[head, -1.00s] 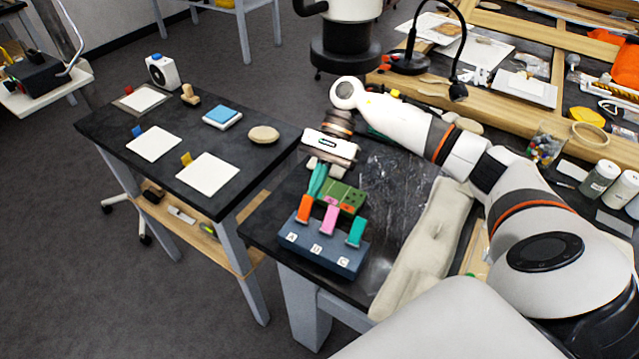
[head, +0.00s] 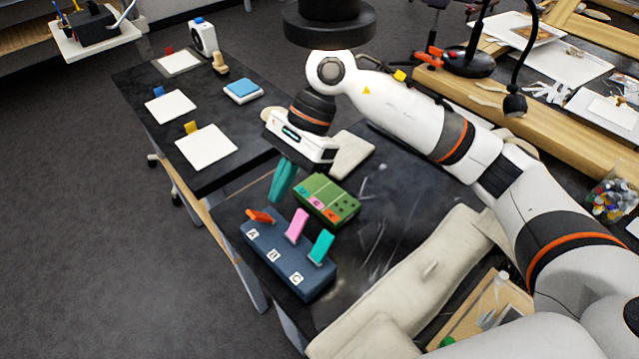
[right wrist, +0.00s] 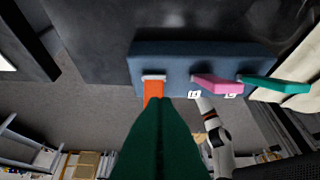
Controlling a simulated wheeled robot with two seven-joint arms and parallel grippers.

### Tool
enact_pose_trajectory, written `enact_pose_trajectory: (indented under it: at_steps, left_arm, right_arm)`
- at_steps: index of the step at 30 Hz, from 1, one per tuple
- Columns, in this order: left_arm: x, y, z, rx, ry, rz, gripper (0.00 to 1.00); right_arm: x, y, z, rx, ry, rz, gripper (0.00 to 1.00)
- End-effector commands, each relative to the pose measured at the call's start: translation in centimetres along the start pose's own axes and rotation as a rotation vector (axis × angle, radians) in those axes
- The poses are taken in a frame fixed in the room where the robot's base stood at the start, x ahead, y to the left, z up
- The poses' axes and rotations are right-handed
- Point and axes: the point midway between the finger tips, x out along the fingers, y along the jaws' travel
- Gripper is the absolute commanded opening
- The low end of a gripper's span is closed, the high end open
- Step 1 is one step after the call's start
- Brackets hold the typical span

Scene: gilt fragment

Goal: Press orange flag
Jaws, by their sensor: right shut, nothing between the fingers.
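A blue-grey block (head: 288,262) marked A, B and C carries three flags. The orange flag (head: 261,216) at A leans low, nearly flat, while the pink flag (head: 297,226) and teal flag (head: 321,247) stand up. My right gripper (head: 276,194) has green-teal fingers, shut and empty, pointing down just above and behind the orange flag. In the right wrist view the fingers (right wrist: 160,125) lie in line with the orange flag (right wrist: 153,90) and overlap its end; I cannot tell whether they touch it. My left gripper is not in view.
A green box (head: 328,200) with coloured marks stands close behind the block. A beige cushion-like bag (head: 400,285) lies to the right. A side table with white pads (head: 205,147) and a blue-topped pad (head: 242,90) stands to the left. Dark tabletop between the box and bag is clear.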

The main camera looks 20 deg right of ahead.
Motion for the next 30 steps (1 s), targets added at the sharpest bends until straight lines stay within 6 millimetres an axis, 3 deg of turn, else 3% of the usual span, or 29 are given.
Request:
enact_pose_trajectory:
  at_steps: [11, 30]
  left_arm:
    - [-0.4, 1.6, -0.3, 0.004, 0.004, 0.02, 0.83]
    - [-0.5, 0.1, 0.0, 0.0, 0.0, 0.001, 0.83]
  right_arm:
    - [-0.9, 0.0, -0.6, -0.004, 0.002, 0.0, 0.0]
    - [-1.4, 0.0, -1.0, -0.003, 0.002, -0.001, 0.0]
